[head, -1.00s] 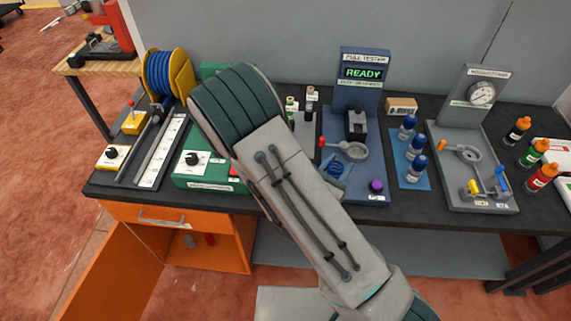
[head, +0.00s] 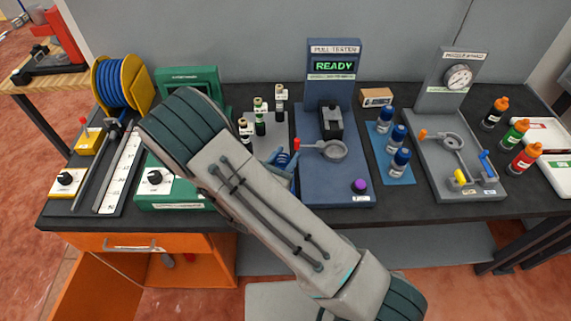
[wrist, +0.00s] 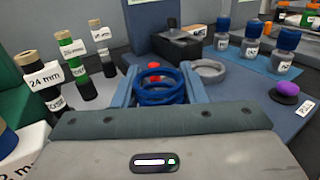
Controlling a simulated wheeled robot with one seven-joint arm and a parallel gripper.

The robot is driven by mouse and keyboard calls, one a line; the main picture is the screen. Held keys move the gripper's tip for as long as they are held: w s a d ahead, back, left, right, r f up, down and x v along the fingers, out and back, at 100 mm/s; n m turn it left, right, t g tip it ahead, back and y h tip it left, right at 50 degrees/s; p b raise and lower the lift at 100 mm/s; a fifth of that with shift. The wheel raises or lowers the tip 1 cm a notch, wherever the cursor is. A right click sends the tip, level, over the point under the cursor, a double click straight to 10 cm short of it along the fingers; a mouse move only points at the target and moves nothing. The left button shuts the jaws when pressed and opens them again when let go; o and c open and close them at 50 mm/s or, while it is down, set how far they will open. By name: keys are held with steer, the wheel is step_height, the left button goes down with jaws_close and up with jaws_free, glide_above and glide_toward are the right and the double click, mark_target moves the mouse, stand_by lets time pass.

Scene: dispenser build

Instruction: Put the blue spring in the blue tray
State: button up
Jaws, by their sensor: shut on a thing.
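The blue spring (head: 283,160) is a coil between the fingers of my gripper (head: 284,168), near the left edge of the pull tester's base. In the wrist view the spring (wrist: 160,86) sits between the two blue-grey fingers of the gripper (wrist: 161,80), which is shut on it. My arm hides part of the gripper in the head view. I cannot make out a blue tray for certain. A flat blue mat (head: 376,133) with several blue-capped bottles lies right of the tester.
The pull tester (head: 335,190) shows READY. Labelled cylinders (head: 260,117) stand left of it, and a gauge stand (head: 440,125) is to the right. White trays (head: 553,135) with red and green contents lie at the far right. A purple knob (head: 359,186) is on the tester's front.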

steer(key=shift+f+b, duration=0.85)
steer(key=shift+f, duration=0.8)
steer(key=shift+f, duration=0.15)
steer(key=o, duration=1)
